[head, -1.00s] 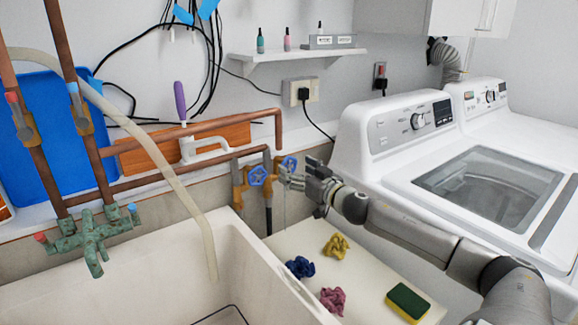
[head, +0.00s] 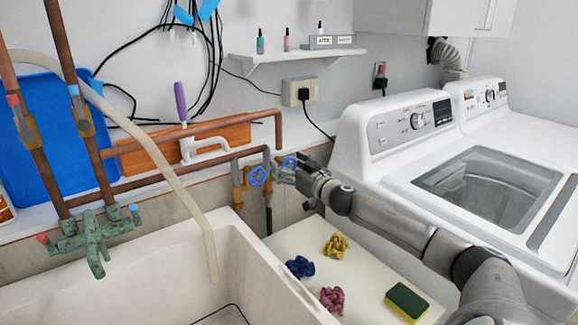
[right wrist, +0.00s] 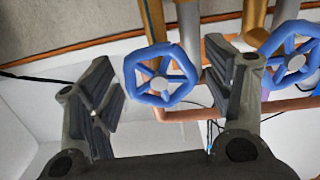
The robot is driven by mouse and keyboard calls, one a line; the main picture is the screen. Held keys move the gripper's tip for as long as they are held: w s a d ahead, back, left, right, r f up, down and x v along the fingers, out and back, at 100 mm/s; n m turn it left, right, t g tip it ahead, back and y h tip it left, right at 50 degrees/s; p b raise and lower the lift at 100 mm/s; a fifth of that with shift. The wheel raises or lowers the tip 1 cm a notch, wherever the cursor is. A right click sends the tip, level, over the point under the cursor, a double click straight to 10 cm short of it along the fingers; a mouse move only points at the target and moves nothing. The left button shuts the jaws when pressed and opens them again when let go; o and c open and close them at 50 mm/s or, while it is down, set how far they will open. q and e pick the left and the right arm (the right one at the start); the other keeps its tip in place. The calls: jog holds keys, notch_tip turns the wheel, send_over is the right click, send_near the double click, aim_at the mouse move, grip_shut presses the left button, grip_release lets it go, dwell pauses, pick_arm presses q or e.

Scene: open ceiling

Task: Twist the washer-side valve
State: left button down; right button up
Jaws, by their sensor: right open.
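Two blue valve wheels sit on brass valves on the wall pipes behind the sink. The washer-side wheel (head: 289,161) is the right one in the head view, partly hidden by my right gripper (head: 281,172). In the right wrist view, one blue wheel (right wrist: 160,75) shows between the two open fingers of my right gripper (right wrist: 164,80), apparently the washer-side one. I cannot tell whether the fingers touch it. The other wheel (head: 258,176) is just left of the gripper; it also shows at the right of the wrist view (right wrist: 292,55). My left gripper is out of view.
The white washer (head: 400,130) stands to the right of the valves. The sink (head: 235,250) is at lower left. Blue (head: 300,267), yellow (head: 336,245) and pink (head: 333,299) cloths and a sponge (head: 406,302) lie on the ledge below my arm. Copper pipes (head: 190,173) run left of the valves.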

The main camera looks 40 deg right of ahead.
jog(key=c, duration=1)
jog(key=shift+c, duration=0.2)
jog(key=n+p, duration=0.1)
jog(key=n, duration=0.3)
jog(key=shift+n, duration=0.3)
jog(key=n+p, duration=0.1)
jog(key=n, duration=0.4)
jog(key=shift+a+n, duration=0.15)
jog(key=shift+n, duration=0.15)
jog(key=n, duration=0.6)
jog(key=shift+f+p, duration=0.2)
jog(key=shift+p, duration=0.1)
jog(key=n, duration=0.3)
jog(key=shift+f+n, duration=0.1)
jog(key=shift+n, duration=0.3)
jog(key=shift+f+n, duration=0.1)
jog(key=shift+n, duration=1.7)
